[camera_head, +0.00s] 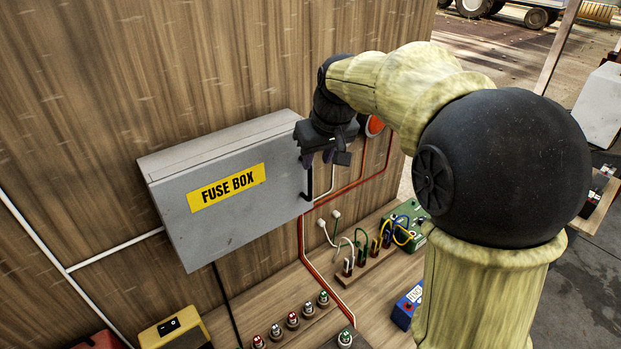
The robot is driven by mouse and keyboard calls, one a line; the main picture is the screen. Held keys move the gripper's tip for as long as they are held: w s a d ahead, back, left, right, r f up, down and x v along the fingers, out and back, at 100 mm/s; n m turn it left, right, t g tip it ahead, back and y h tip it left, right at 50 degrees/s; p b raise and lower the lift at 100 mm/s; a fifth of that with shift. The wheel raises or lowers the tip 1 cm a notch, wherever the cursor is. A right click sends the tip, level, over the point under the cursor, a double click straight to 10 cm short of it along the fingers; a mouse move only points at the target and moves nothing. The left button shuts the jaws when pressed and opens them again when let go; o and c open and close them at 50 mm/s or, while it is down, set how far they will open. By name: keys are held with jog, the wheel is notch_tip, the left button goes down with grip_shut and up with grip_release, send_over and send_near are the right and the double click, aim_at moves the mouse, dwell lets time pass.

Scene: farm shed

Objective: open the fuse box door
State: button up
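The fuse box (175,161) is a grey metal box on the wooden wall, left of centre. Its grey door (240,215) faces me, carries a yellow "FUSE BOX" label (226,187), and looks shut. A dark upright handle (309,185) shows at the door's right edge. My gripper (325,157) is at the right edge of the door, by the upper end of the handle. Its fingers point downward and are small and dark here. I cannot tell whether they touch the handle or how far apart they are.
A wooden bench (268,288) runs below the box, with several small coloured terminals, a wooden strip with wires (369,264), a green box (411,226) and a blue box (408,305). A yellow switch box (173,328) is at the lower left. Red and white conduits run along the wall.

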aim_at(311, 178)
jog(key=p+x, duration=0.2)
jog(key=x, duration=0.8)
jog(key=shift+w+f+p, duration=0.2)
jog(key=shift+p, duration=0.2)
grip_shut()
